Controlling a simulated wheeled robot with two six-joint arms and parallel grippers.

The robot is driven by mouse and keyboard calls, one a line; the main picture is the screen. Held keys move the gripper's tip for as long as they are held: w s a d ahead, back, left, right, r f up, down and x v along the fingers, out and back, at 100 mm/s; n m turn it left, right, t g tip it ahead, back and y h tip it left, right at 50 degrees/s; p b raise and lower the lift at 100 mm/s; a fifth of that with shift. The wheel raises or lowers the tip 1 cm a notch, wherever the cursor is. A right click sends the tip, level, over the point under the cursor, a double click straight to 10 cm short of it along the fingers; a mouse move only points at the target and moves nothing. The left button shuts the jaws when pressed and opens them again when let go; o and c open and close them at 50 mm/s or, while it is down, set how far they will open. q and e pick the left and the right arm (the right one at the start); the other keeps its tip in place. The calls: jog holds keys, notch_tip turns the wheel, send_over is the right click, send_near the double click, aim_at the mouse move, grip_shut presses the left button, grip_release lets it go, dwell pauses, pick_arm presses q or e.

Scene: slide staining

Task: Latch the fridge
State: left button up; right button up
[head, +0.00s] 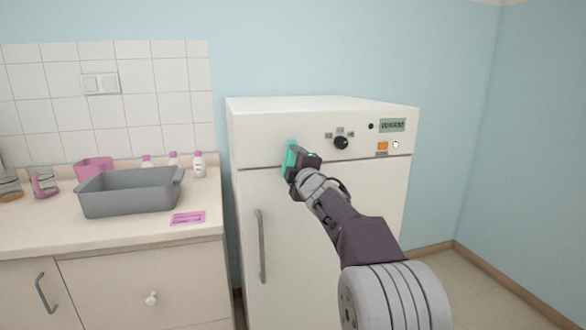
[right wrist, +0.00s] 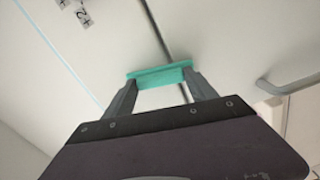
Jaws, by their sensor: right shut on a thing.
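The white fridge (head: 262,190) stands against the blue wall, its door looking closed under the control panel. A teal latch (head: 290,155) sits at the seam between panel and door, upright in the head view and seeming to span the seam. My right gripper (head: 296,163) is at the latch and shut on it, partly covering it. In the right wrist view the latch (right wrist: 158,75) lies across between the two finger ends, in front of the dark seam. My left gripper is out of view.
A grey door handle (head: 261,245) hangs below the latch. A black knob (head: 341,143) and an orange switch (head: 382,146) are on the panel. The counter at left holds a grey basin (head: 130,193), several bottles and a pink card (head: 188,217). Floor at right is clear.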

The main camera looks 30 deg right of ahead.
jog(key=shift+f+n, duration=0.1)
jog(key=shift+n, duration=1.1)
jog(key=shift+b, duration=0.3)
jog(key=o, duration=1.4)
jog(key=shift+c, duration=0.2)
jog(key=v, duration=0.9)
